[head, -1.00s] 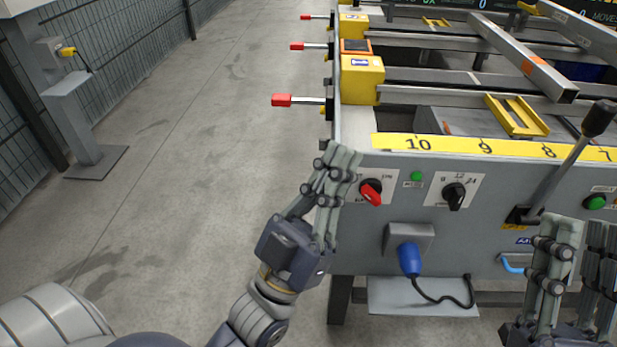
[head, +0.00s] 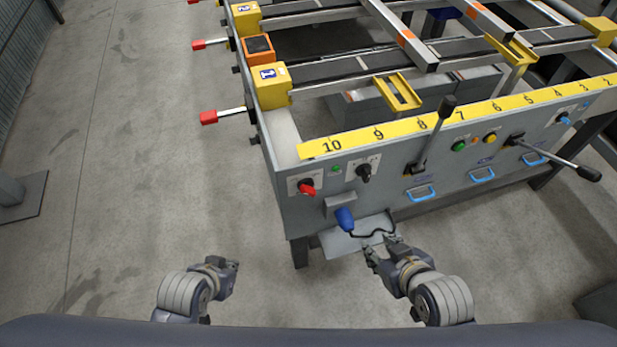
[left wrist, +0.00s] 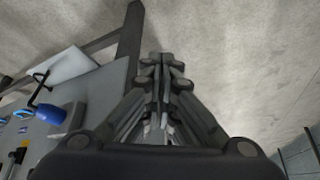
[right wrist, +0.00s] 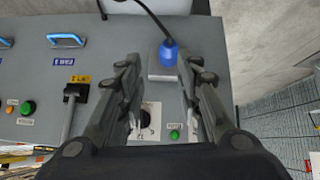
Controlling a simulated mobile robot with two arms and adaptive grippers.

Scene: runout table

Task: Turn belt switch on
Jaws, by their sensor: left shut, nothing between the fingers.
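A red rotary switch (head: 306,188) sits on a pale plate at the left end of the grey machine panel. Its exact setting is too small to tell. A black selector knob (head: 364,172) is to its right and also shows in the right wrist view (right wrist: 146,117). My left gripper (head: 235,268) is shut and empty, apart from the panel and left of the machine leg; its closed fingers show in the left wrist view (left wrist: 161,62). My right gripper (head: 380,250) is open and empty in front of the panel's lower edge, near the blue plug. Its fingers (right wrist: 165,75) are spread.
A blue plug (head: 345,219) with a black cable hangs below the knobs, above a grey shelf (head: 345,243). A black-knobbed lever (head: 436,132) rises from the panel. Red-tipped rods (head: 209,117) stick out left. Floor to the left is clear.

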